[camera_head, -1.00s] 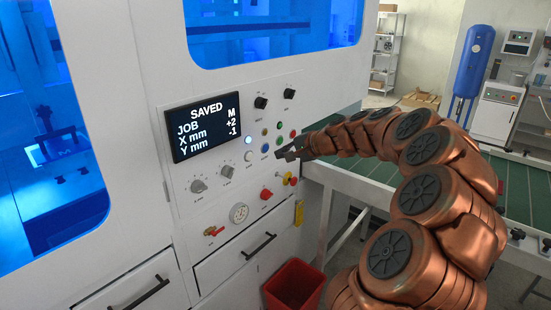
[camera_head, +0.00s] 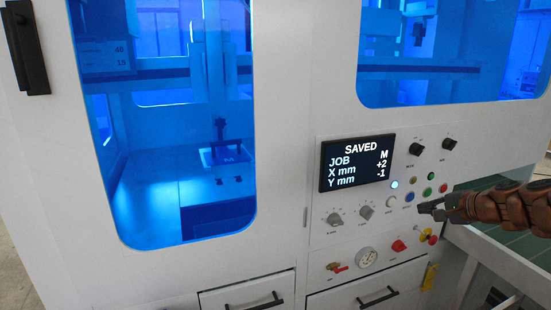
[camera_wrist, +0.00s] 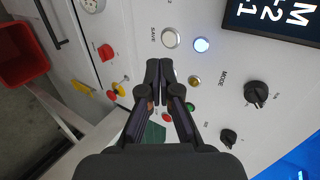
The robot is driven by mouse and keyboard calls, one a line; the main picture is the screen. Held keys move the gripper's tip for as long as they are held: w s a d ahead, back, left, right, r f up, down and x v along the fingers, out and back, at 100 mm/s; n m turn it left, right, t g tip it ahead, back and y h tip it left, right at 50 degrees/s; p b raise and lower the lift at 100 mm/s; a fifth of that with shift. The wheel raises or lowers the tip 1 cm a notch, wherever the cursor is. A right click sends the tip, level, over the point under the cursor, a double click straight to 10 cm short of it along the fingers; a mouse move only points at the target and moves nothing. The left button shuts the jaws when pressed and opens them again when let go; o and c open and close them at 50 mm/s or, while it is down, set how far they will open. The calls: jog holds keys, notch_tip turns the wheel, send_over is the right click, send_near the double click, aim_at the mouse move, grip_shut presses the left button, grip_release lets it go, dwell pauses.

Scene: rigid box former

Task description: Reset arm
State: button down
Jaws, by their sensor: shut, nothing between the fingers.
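My gripper (camera_head: 428,208) is shut and empty, in front of the control panel at its lower right buttons. In the wrist view my gripper (camera_wrist: 160,68) has its two black fingers together, pointing at the panel. I cannot tell whether the tips touch it. The display (camera_head: 358,164) reads SAVED, JOB M, X mm +2, Y mm -1. A white SAVE button (camera_wrist: 170,38) and a lit white-blue lamp (camera_wrist: 201,44) are beyond the fingertips. A blue button (camera_head: 409,197) is just left of the gripper in the head view; in the wrist view the fingers cover part of the panel.
Knobs (camera_wrist: 256,93), a gauge (camera_head: 367,257), a red knob (camera_head: 398,246) and a yellow-red button (camera_head: 428,236) stick out near the gripper. Drawer handles (camera_head: 379,300) are below. A red bin (camera_wrist: 20,55) shows in the wrist view. A green-topped conveyor (camera_head: 515,240) is at right.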

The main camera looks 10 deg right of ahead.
jog(key=s+a+f+n+g+y, duration=0.1)
jog(key=s+a+n+g, duration=0.2)
jog(key=a, duration=0.6)
jog(key=s+a+f+n+g+y, duration=0.1)
jog(key=s+a+n, duration=0.25)
jog(key=a, duration=0.55)
jog(key=s+a+f+n+g, duration=0.2)
jog(key=s+a, duration=0.2)
jog(key=a, duration=0.5)
jog(key=s+a+f+n+g+h, duration=0.1)
jog(key=s+a+f+n+g, duration=0.1)
jog(key=s, duration=0.4)
jog(key=s+a+f+n+g, duration=0.2)
jog(key=s+a, duration=0.1)
jog(key=s, duration=0.3)
jog(key=s+d+f+n+g+h, duration=0.1)
jog(key=s+f+h, duration=0.1)
jog(key=s, duration=0.6)
jog(key=s+d+f+n+g+h, duration=0.1)
jog(key=s+d+f+g+h, duration=0.1)
jog(key=s, duration=0.6)
jog(key=shift+d+f, duration=0.15)
